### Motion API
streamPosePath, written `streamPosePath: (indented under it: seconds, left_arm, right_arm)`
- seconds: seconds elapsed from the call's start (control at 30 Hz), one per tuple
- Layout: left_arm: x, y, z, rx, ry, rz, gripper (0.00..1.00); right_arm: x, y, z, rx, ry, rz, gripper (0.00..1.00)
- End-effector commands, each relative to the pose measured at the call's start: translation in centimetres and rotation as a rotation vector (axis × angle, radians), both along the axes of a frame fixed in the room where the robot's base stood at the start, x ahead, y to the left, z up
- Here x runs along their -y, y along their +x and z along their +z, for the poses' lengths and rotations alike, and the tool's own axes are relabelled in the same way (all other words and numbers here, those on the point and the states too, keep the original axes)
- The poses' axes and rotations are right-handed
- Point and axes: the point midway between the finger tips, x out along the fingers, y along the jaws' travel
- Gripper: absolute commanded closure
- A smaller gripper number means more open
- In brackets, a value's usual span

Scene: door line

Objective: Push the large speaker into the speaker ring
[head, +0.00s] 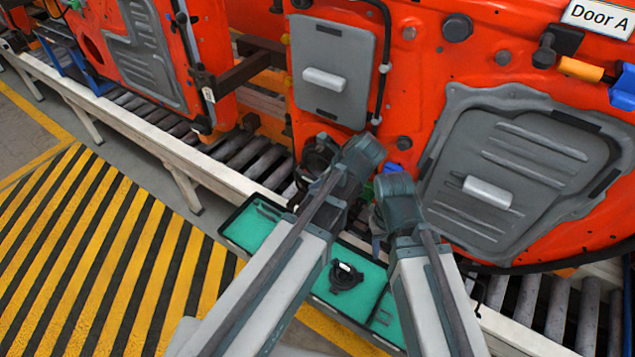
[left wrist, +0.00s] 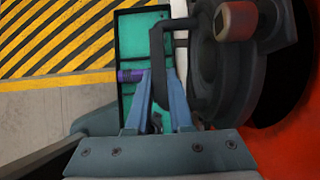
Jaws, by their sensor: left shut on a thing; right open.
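The large speaker (left wrist: 212,75) is the big dark round part at the right of the left wrist view, against the red door. In the head view a dark round part (head: 316,152) sits low on the door, partly hidden by my left arm. My left gripper (left wrist: 160,82) is shut on a dark bent handle that appears joined to the speaker. I cannot make out the speaker ring apart from the speaker, nor how far in the speaker sits. My right gripper (head: 379,232) is open near the tray and door; its fingertips are mostly hidden.
A teal-lined tray (head: 252,228) lies below, holding a small black round part (head: 346,276). A purple part (left wrist: 131,75) shows beside my fingers. The door (head: 420,65) has grey panels and stands over a roller conveyor (head: 252,160). Striped floor (head: 90,260) is clear at left.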

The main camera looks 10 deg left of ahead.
Motion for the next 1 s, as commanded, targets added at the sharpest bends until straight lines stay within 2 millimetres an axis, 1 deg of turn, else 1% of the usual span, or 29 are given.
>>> streamPosePath:
  seconds: [1.0]
  left_arm:
    - [0.5,1.4,0.0,0.001,0.002,-0.001,1.0]
  right_arm:
    - [0.0,0.0,0.0,0.0,0.0,0.0,0.5]
